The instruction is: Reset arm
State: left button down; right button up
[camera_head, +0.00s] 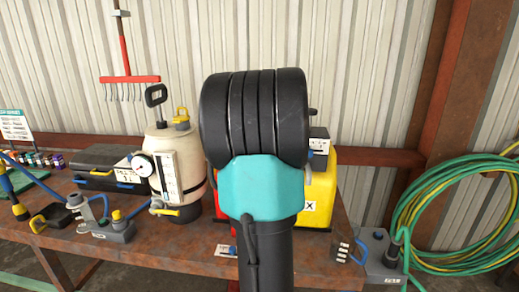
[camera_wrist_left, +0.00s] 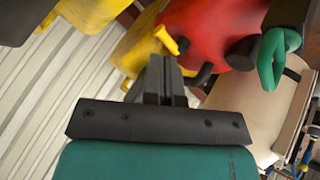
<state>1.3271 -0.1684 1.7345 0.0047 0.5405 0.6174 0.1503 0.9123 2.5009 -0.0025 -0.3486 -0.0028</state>
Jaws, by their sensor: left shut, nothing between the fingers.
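My left gripper (camera_wrist_left: 166,82) shows in the left wrist view with its two dark fingers together and nothing between them. Behind the fingertips are a yellow object (camera_wrist_left: 135,48) and a red object (camera_wrist_left: 212,25); I cannot tell how far off they are. In the head view, a large black and teal link of my own arm stands upright in the middle and hides part of the bench. I cannot make out the gripper fingers there. My right gripper is in neither view.
A rusty bench (camera_head: 180,248) holds a beige sprayer tank (camera_head: 178,165), a black case (camera_head: 104,165), and a yellow box (camera_head: 320,190) partly behind my arm. A red rake (camera_head: 130,79) hangs on the wall. A coiled green hose (camera_head: 462,265) is at right.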

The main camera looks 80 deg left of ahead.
pick_arm(q)
jog(key=shift+w+d+r, duration=0.1)
jog(key=shift+d+r, duration=0.2)
jog(key=shift+r, duration=0.05)
dwell(0.3)
